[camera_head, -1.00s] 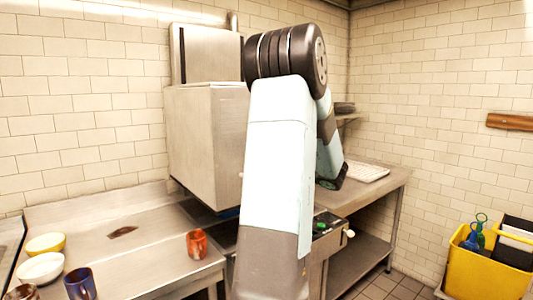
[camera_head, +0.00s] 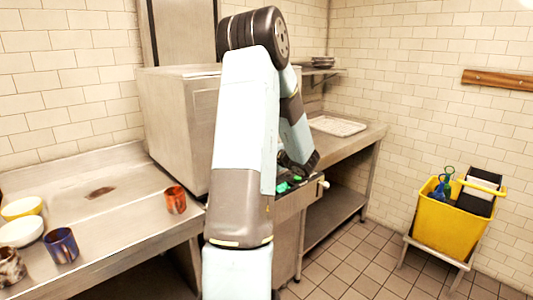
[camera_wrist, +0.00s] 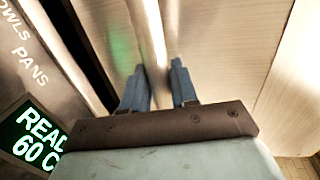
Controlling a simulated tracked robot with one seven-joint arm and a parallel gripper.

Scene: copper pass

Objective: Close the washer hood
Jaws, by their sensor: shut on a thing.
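The washer hood (camera_head: 180,125) is a large steel box in the head view, left of my arm. Its lower edge is low, close to the counter level; my arm hides its right side, so I cannot tell whether it is fully down. In the wrist view, my gripper (camera_wrist: 159,85) has its two blue-grey fingers shut on a pale metal bar (camera_wrist: 153,35), which looks like the hood handle. The washer's front panel (camera_wrist: 40,60) has a lit green display at the left, with a dark strip beside it. My gripper is hidden in the head view.
An orange cup (camera_head: 175,200) stands on the left counter (camera_head: 120,225) near the hood. Bowls and other cups stand at far left. A white tray (camera_head: 337,125) lies on the right counter. A yellow bucket (camera_head: 445,228) stands on the right; the tiled floor before it is clear.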

